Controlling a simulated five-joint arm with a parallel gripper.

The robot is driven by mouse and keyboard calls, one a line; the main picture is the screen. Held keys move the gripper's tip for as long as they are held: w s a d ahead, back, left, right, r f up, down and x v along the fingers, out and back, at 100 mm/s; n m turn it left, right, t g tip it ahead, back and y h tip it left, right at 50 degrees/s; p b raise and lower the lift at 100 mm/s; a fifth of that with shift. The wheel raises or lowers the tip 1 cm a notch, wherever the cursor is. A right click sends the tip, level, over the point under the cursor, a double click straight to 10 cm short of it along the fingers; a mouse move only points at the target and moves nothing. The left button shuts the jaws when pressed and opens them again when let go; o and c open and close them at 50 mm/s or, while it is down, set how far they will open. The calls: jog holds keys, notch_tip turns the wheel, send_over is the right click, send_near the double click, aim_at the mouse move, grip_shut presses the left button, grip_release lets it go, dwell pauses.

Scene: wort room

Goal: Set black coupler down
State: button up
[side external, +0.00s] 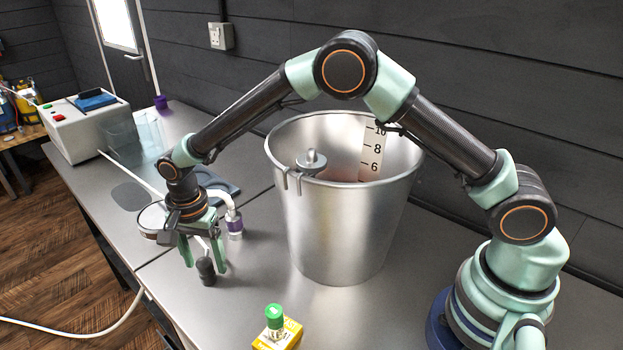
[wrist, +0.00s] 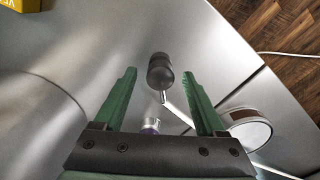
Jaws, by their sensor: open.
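The black coupler (side external: 206,271) is a small dark cylinder at the end of a pale tube and appears to rest on the grey table. It also shows in the wrist view (wrist: 160,70), where a pale stem leads away from it. My gripper (side external: 204,264) is open and points down, its green fingers on either side of the coupler. In the wrist view, gaps show between the coupler and both fingertips (wrist: 160,74). Whether the coupler's underside fully touches the table is hard to tell.
A large metal bucket (side external: 345,235) stands right of my gripper. A white hose end with a purple band (side external: 235,225) is close behind. A round-rimmed item (side external: 150,219) is at left. A yellow box (side external: 278,336) with a green-capped item (side external: 274,314) is in front. A white machine (side external: 88,128) stands farther back.

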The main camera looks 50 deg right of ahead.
aim_at(204, 260)
notch_tip(204, 260, up, 10)
jog(key=shift+f, duration=0.15)
jog(key=shift+f, duration=0.1)
dwell(0.3)
jog(key=shift+f, duration=4.8)
jog(key=shift+f, duration=1.2)
notch_tip(204, 260, up, 25)
jog(key=w+d+m, duration=0.3)
jog(key=d+m, duration=0.2)
jog(key=d, duration=1.9)
